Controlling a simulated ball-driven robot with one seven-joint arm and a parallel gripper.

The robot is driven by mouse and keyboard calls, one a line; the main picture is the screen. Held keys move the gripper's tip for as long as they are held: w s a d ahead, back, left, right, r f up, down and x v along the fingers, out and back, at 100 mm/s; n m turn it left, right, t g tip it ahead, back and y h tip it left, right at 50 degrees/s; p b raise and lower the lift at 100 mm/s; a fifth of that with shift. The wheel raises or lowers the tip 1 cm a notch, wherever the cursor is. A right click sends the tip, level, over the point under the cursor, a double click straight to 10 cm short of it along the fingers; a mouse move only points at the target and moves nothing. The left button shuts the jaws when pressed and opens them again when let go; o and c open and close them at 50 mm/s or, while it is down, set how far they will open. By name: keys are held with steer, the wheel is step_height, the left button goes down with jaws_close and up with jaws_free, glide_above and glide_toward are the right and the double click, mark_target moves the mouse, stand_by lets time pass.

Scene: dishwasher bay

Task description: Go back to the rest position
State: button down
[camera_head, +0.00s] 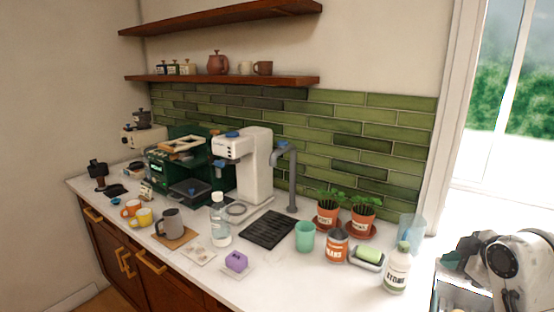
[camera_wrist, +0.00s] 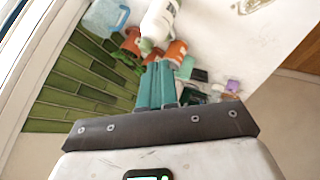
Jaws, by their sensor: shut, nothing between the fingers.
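My gripper (camera_wrist: 160,72) shows in the wrist view, with its two teal fingers pressed together and nothing between them. The fingers point toward the counter, and a white bottle (camera_wrist: 160,20) and an orange pot (camera_wrist: 177,50) appear beyond their tips. I cannot tell how far the tips are from these things; no contact shows. In the head view, part of my white and black arm (camera_head: 520,265) stands at the lower right, beside the counter's right end. The fingers cannot be made out there.
The white counter (camera_head: 330,285) holds a white labelled bottle (camera_head: 397,270), a sponge dish (camera_head: 367,260), an orange tin (camera_head: 337,247), a teal cup (camera_head: 305,237), potted plants (camera_head: 328,210) and a clear tumbler (camera_head: 411,230). Coffee machines stand at the back. A window (camera_head: 515,110) is at right.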

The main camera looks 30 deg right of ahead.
steer(key=w+a+f+m+y, duration=0.1)
steer(key=a+f, duration=0.4)
steer(key=a, duration=0.2)
steer(key=w+a+f+m+g+y, duration=0.1)
steer(key=w+a+f, duration=0.1)
steer(key=a+f, duration=0.4)
steer(key=w+a+f+g+y+b, duration=0.1)
steer(key=a+f+y, duration=0.1)
steer(key=a+f, duration=0.3)
steer(key=shift+w+a+f+m, duration=0.15)
steer(key=shift+a+f+m, duration=0.05)
steer(key=shift+a, duration=0.6)
steer(key=shift+w+a+f+m, duration=0.15)
steer(key=shift+a+f+m, duration=0.05)
steer(key=shift+a, duration=0.6)
steer(key=s+a+f+g, duration=0.2)
steer(key=s+a+f, duration=0.2)
steer(key=s+f, duration=0.2)
steer(key=s+a+f+m+g, duration=0.1)
steer(key=s+a+f+g, duration=0.2)
steer(key=s, duration=0.6)
step_height(320, 180, down, 4)
steer(key=shift+s+a+r+m+b, duration=0.2)
steer(key=shift+s+a+m+b, duration=0.15)
steer(key=shift+a, duration=0.85)
